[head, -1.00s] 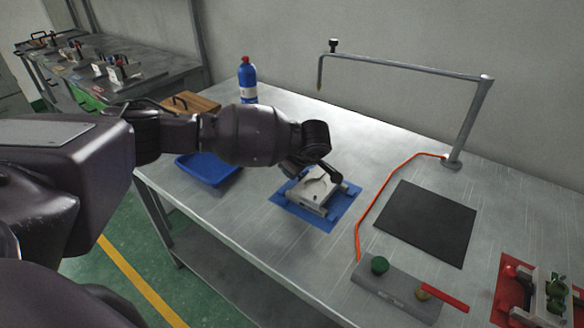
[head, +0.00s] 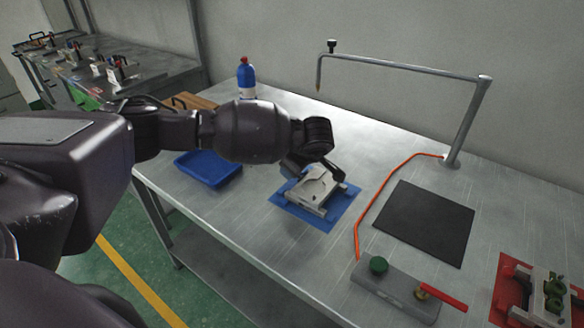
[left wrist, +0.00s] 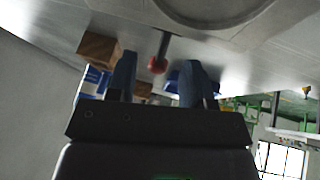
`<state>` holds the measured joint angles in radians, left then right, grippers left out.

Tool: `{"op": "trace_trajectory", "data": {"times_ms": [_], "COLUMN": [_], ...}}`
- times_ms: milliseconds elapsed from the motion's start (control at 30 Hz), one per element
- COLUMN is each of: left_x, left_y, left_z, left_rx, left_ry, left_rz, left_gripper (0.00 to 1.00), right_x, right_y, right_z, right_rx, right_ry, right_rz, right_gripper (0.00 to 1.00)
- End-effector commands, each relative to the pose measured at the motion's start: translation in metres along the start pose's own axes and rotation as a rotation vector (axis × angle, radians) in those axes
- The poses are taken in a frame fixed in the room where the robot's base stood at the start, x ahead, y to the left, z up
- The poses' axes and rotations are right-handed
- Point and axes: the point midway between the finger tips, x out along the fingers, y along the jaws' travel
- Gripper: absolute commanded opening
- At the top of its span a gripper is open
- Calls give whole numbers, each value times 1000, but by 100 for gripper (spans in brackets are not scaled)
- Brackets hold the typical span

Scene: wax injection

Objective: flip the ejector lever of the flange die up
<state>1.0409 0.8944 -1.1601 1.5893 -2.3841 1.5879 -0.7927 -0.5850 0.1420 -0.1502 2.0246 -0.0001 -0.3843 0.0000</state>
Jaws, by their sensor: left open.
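The flange die (head: 313,190), a pale grey metal block, sits on a blue mat (head: 337,218) on the table. My left gripper (head: 316,172) is right over its far side and hides part of it. In the left wrist view, the die's plate with a round recess (left wrist: 215,12) fills the top. A short ejector lever with a red knob (left wrist: 157,64) sticks out from it. The knob shows between the two fingers of my open left gripper (left wrist: 159,70), with space on both sides. I cannot tell whether they touch it. The lever is hidden in the head view.
A blue tray (head: 207,168) and a blue bottle (head: 247,80) stand to the left and behind. To the right are an orange hose (head: 368,205), a black mat (head: 428,222), a grey control box (head: 397,292) and a red mat (head: 508,285) with a fixture.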

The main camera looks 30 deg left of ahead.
Motion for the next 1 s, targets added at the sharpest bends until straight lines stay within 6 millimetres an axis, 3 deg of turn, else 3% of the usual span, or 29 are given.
{"op": "trace_trajectory", "data": {"times_ms": [200, 433, 633, 1000], "left_x": [-44, -77, -88, -89], "left_y": [1, 1, 0, 0], "left_z": [-2, -1, -1, 0], "left_rx": [0, 0, -1, -1], "left_ry": [0, 0, 0, 0], "left_rz": [6, 2, 1, 0], "left_gripper": [47, 47, 47, 47], "right_x": [-2, -5, -6, -5], "right_y": [2, 3, 3, 1], "right_z": [0, -1, -1, -1], "right_rx": [-4, -6, -5, 4], "right_ry": [-4, -2, -2, -4], "right_rz": [1, 2, 3, 4], "right_gripper": [87, 87, 87, 87]}}
